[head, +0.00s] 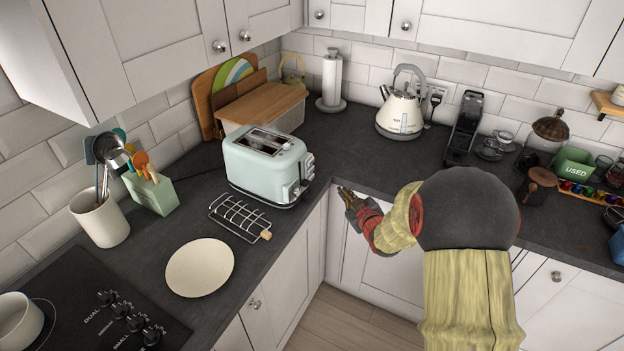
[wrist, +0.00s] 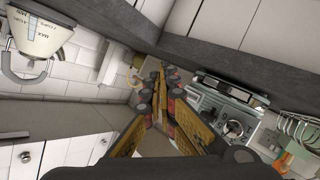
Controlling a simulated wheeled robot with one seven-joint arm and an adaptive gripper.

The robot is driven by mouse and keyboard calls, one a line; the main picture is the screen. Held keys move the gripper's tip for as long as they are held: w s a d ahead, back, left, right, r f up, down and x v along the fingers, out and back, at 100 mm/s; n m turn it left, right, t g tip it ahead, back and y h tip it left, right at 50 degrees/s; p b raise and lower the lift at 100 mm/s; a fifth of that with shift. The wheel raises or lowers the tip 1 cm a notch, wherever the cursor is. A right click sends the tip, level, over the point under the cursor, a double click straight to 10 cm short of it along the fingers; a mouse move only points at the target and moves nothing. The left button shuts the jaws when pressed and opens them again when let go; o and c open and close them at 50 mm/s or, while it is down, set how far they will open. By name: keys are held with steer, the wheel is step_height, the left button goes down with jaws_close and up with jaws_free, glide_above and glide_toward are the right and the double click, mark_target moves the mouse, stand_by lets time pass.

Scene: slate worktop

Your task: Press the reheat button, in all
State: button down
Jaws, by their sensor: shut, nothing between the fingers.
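The mint-green toaster (head: 262,168) stands on the worktop with its control end facing right, towards my gripper. Two slots show on its top. Small controls show on that end in the head view, but I cannot tell which is the reheat button. In the wrist view the toaster (wrist: 206,103) is right of the fingers, with a round dial (wrist: 235,127) and small controls beside it. My gripper (head: 346,196) is shut and empty, just right of the toaster near the worktop's inner corner, apart from it. In the wrist view its fingers (wrist: 160,78) come together.
A wire rack (head: 238,216) and a cream plate (head: 200,267) lie in front of the toaster. A wooden-lidded bread bin (head: 262,103) stands behind it. A white kettle (head: 400,112) and paper towel roll (head: 331,80) stand at the back. Worktop between toaster and kettle is clear.

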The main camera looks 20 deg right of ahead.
steer(key=w+a+b, duration=0.2)
steer(key=w+a, duration=0.2)
steer(key=w, duration=0.2)
steer(key=shift+w+a, duration=0.35)
steer(key=shift+a, duration=0.05)
steer(key=shift+w+a, duration=0.1)
stand_by(1.2)
steer(key=shift+w+a+b, duration=0.15)
steer(key=shift+w+b, duration=0.05)
steer(key=shift+b, duration=0.2)
steer(key=shift+w+a+b, duration=0.25)
steer(key=shift+w+b, duration=0.05)
steer(key=shift+w, duration=0.05)
stand_by(0.6)
stand_by(0.4)
steer(key=shift+s+d, duration=0.5)
steer(key=shift+s, duration=0.2)
steer(key=shift+s+d+p, duration=0.2)
steer(key=shift+s+d, duration=0.55)
steer(key=shift+s, duration=0.3)
steer(key=shift+s+d+p, duration=0.15)
steer(key=shift+s+d, duration=0.55)
steer(key=shift+s, duration=0.3)
